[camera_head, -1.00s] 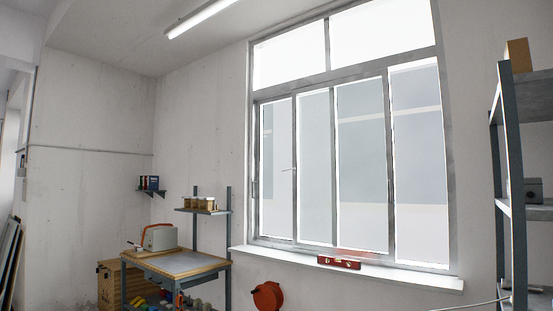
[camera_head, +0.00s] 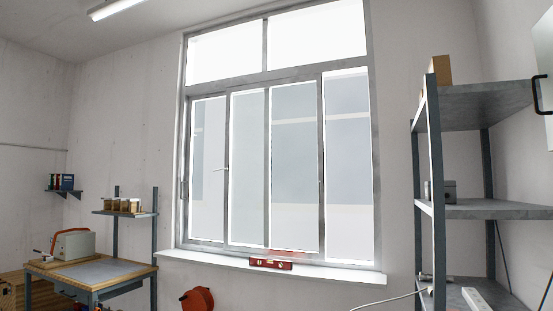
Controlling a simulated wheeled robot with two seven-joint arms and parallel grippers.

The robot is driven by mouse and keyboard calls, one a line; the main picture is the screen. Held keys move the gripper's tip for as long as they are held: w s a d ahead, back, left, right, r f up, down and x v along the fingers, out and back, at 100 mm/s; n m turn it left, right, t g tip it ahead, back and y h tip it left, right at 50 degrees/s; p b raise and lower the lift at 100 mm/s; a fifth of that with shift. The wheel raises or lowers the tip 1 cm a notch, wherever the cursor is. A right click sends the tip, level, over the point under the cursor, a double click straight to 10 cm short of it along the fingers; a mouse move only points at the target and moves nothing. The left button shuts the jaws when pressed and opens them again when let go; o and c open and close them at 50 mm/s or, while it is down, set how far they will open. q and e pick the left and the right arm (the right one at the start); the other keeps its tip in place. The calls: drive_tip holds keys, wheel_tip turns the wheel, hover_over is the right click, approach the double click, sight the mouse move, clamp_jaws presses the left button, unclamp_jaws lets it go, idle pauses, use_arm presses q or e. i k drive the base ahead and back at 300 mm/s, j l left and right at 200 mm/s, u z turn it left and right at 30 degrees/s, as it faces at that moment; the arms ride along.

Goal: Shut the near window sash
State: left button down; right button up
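The window (camera_head: 276,150) fills the middle of the view, in a grey metal frame with two fixed panes on top and taller panes below. The near sash (camera_head: 297,165) appears to be in the middle of the lower part, with a vertical bar beside another pane. I cannot tell for sure how far any sash stands open. Neither of my grippers is in view.
A red spirit level (camera_head: 271,264) lies on the white sill (camera_head: 330,272). A metal shelf rack (camera_head: 480,209) stands at right. A workbench (camera_head: 95,272) with a machine (camera_head: 75,245) stands at left. A red reel (camera_head: 197,299) is below the sill.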

sight(319, 78)
drive_tip(key=i+u, duration=0.25)
drive_tip(key=i, duration=2.25)
